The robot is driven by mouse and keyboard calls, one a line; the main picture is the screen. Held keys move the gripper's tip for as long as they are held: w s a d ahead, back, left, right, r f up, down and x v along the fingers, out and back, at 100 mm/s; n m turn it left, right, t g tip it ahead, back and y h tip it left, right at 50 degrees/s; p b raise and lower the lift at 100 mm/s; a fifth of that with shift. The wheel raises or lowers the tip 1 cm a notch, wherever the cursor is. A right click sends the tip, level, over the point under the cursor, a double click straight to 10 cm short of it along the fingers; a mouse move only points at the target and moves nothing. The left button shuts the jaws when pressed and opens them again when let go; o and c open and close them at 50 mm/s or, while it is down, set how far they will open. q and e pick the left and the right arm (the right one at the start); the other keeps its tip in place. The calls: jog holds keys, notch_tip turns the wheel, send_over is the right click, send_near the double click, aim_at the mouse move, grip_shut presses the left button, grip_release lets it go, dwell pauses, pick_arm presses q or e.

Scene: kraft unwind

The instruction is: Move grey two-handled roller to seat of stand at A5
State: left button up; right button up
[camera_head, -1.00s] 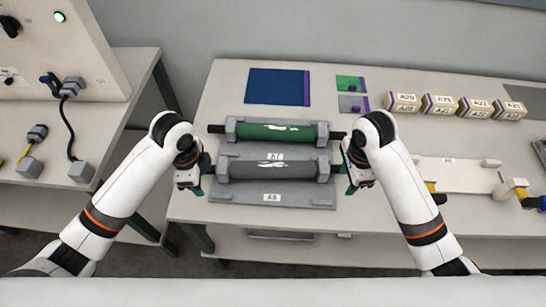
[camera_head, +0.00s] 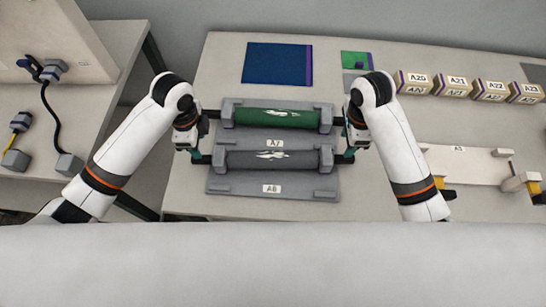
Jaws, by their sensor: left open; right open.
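The grey roller (camera_head: 272,159) lies across the grey stand marked A8 (camera_head: 240,188), a dark handle sticking out at each end. My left gripper (camera_head: 196,156) is open at its left handle, and my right gripper (camera_head: 347,156) is open at its right handle. I cannot tell whether the fingers touch or surround the handles. The stand that appears marked A5 (camera_head: 458,168) is a pale board with end blocks, to the right beyond my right arm; no roller shows on it.
A green roller (camera_head: 275,118) sits on the stand marked A7 (camera_head: 241,143), just behind the grey one. A blue mat (camera_head: 277,64) and a row of labelled boxes (camera_head: 450,85) lie further back. A side table with cables (camera_head: 55,115) is at left.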

aim_at(205, 157)
pick_arm(q)
notch_tip(205, 157, down, 10)
jog(key=shift+s+r, duration=0.1)
pick_arm(e)
notch_tip(205, 157, down, 10)
jog(key=shift+s+r, duration=0.1)
pick_arm(q)
jog(key=shift+c, duration=0.6)
pick_arm(e)
jog(key=shift+c, duration=0.6)
pick_arm(q)
grip_shut()
pick_arm(e)
grip_shut()
pick_arm(q)
jog(key=shift+r, duration=0.1)
pick_arm(e)
jog(key=shift+r, duration=0.15)
